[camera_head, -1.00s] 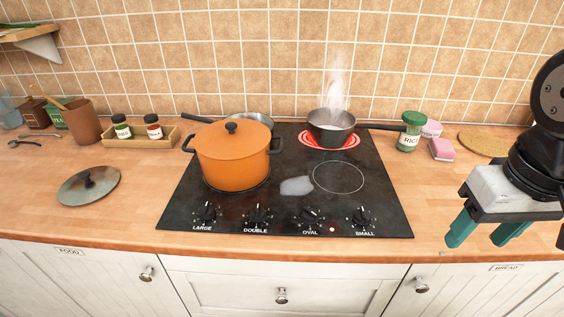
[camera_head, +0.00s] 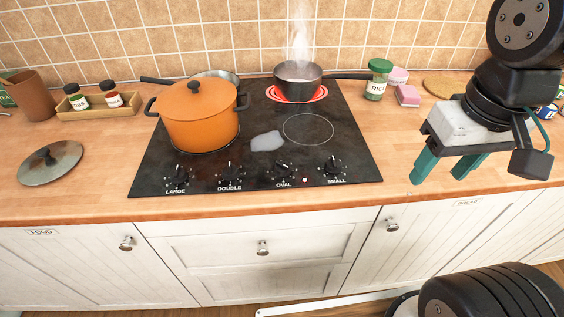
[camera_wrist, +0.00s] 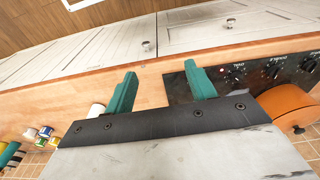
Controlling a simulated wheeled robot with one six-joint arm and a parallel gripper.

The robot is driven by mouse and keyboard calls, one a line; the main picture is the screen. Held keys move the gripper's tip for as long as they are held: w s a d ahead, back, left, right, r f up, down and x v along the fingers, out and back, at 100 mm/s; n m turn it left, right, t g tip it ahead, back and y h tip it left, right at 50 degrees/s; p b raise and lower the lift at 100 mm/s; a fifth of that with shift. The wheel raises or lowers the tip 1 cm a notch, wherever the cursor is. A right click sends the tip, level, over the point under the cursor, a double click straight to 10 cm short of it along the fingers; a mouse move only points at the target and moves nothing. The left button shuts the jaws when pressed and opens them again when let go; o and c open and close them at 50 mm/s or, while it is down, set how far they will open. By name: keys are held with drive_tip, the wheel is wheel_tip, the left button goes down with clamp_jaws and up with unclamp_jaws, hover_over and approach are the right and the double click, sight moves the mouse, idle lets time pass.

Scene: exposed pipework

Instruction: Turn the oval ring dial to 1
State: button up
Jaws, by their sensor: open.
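The oval dial (camera_head: 283,169) is a black knob with a pale pointer, on the front edge of the black cooktop (camera_head: 350,140), above the word OVAL. It stands between the DOUBLE dial (camera_head: 229,172) and the SMALL dial (camera_head: 333,165). Its pointer and scale numbers are too small to read. A red light (camera_head: 305,180) shows just right of it. My gripper (camera_head: 437,177) is open and empty, with teal fingers, to the right of the cooktop and apart from every dial. In the wrist view its spread fingers (camera_wrist: 160,70) show, with several dials beyond the right finger.
An orange pot (camera_head: 200,118) stands at the cooktop's left. A steaming saucepan (camera_head: 299,84) sits on a glowing red ring at the back, its handle pointing right. A rice jar (camera_head: 378,80) stands right of the cooktop. The worktop's front right is clear.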

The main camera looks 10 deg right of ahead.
drive_tip(key=m+g, duration=0.2)
drive_tip(key=m, duration=0.2)
hover_over(283, 163)
wheel_tip(283, 163, down, 8)
drive_tip(key=shift+s+r, duration=0.1)
drive_tip(key=shift+t, duration=0.3)
wheel_tip(283, 163, down, 8)
drive_tip(key=shift+r, duration=0.1)
